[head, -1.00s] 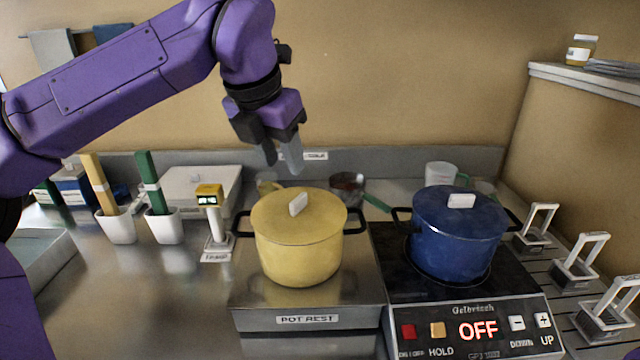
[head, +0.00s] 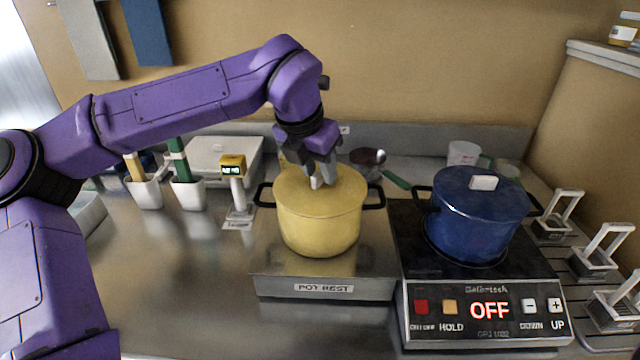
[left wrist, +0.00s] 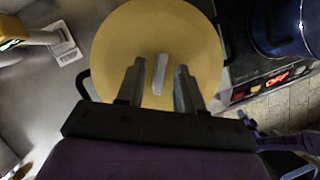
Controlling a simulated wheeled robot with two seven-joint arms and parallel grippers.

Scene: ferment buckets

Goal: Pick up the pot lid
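A yellow pot (head: 318,228) with two dark side handles stands on the pot rest (head: 272,282). Its yellow lid (head: 345,182) is on it, with a pale bar handle (head: 316,182) on top. The lid (left wrist: 125,40) and its handle (left wrist: 160,73) also show in the left wrist view. My left gripper (head: 320,178) is over the lid, pointing down. In the left wrist view its fingers (left wrist: 158,85) are open, one on each side of the handle, with gaps between. A blue pot (head: 470,225) with a blue lid (head: 482,190) stands on the cooker. My right gripper is not in view.
The cooker (head: 486,322) reads OFF. A small yellow-topped device (head: 233,165) and two white holders (head: 188,192) stand left of the pot. A dark-red cup-like thing (head: 368,160) with a green handle is behind. Metal stands (head: 592,262) are at right. Counter (head: 190,270) front left is clear.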

